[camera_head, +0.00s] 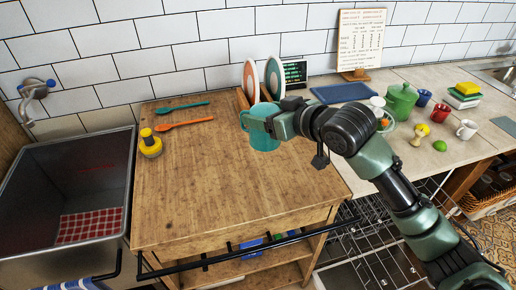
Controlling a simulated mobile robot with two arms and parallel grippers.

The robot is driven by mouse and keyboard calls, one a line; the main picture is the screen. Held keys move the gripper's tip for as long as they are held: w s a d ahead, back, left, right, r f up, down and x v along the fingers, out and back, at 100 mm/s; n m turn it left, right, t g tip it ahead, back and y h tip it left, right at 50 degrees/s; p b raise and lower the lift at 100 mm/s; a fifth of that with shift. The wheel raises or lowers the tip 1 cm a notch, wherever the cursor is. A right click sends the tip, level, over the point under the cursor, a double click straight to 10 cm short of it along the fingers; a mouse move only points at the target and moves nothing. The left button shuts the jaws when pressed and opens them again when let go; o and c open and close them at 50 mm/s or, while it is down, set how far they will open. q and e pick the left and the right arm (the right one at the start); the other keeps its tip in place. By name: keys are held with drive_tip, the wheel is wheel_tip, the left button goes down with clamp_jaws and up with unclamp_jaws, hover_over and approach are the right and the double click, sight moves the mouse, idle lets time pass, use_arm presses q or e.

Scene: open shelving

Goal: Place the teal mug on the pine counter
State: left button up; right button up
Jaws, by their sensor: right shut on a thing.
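The teal mug (262,135) is above the right part of the wooden-topped pine counter (200,190) in the head view. My right gripper (272,124) is shut on the mug, reaching it from the right. Part of the mug's right side is hidden by the gripper. I cannot tell whether the mug's base touches the wood. My left gripper is not in view.
Teal and orange spoons (186,123) and a yellow-topped item (150,143) lie at the counter's back left. Plates in a rack (252,82) stand behind the mug. The counter's middle and front are clear. An open dishwasher rack (375,245) is at right.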

wheel_tip(320, 180, down, 13)
drive_tip(key=shift+w+r, duration=0.1)
drive_tip(key=shift+r, duration=0.05)
idle(0.4)
drive_tip(key=o, duration=1.7)
drive_tip(key=shift+f, duration=0.2)
drive_tip(key=shift+r, duration=0.1)
drive_tip(key=shift+r, duration=0.1)
drive_tip(key=v, duration=1.2)
